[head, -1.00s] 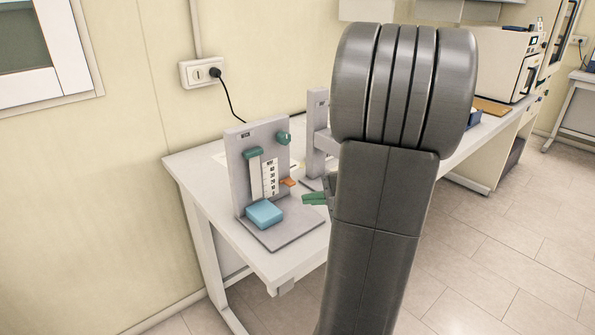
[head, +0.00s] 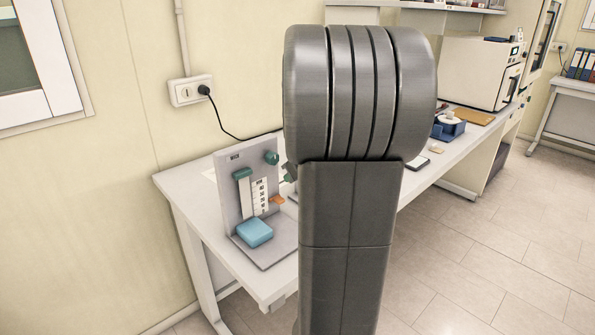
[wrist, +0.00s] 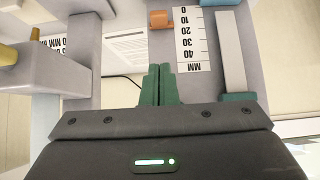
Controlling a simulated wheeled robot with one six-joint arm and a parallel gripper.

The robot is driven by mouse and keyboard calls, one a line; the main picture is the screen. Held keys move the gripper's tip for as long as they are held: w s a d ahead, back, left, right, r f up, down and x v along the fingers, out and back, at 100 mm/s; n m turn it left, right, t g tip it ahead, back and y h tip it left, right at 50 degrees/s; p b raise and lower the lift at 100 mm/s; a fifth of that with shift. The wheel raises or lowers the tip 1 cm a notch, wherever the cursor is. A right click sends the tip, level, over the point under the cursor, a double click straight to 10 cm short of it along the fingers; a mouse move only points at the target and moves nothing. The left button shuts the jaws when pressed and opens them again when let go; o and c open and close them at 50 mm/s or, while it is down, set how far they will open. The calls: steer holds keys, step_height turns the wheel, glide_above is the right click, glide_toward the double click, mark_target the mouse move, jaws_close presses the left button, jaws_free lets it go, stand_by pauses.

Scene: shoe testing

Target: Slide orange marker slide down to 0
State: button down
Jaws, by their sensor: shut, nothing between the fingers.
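The orange marker (head: 277,199) sticks out at the right edge of the white scale (head: 260,194) on the upright grey gauge (head: 232,165). In the wrist view the orange marker (wrist: 161,19) sits beside the scale (wrist: 190,45), near the 10 and a little off the 0. The MM end of the scale is at the top in the head view and at the bottom in the wrist view. My gripper (wrist: 159,68) is shut and empty, its green fingers in line with the marker on the MM side, with a gap between. In the head view my arm mostly hides the gripper.
A grey post and arm stand close at the left of the wrist view (wrist: 55,75). The wall is close behind the table (head: 180,185).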

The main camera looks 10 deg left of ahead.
mark_target(278, 197)
steer(key=shift+w+a+f+p, duration=0.15)
steer(key=shift+w+a+f, duration=0.25)
steer(key=shift+f, duration=0.85)
steer(key=shift+w+a+f+p, duration=0.15)
steer(key=shift+w+a+f, duration=0.25)
steer(key=shift+f, duration=0.8)
steer(key=shift+w+a+f+p, duration=0.2)
steer(key=shift+a+f, duration=0.35)
steer(key=shift+f, duration=0.7)
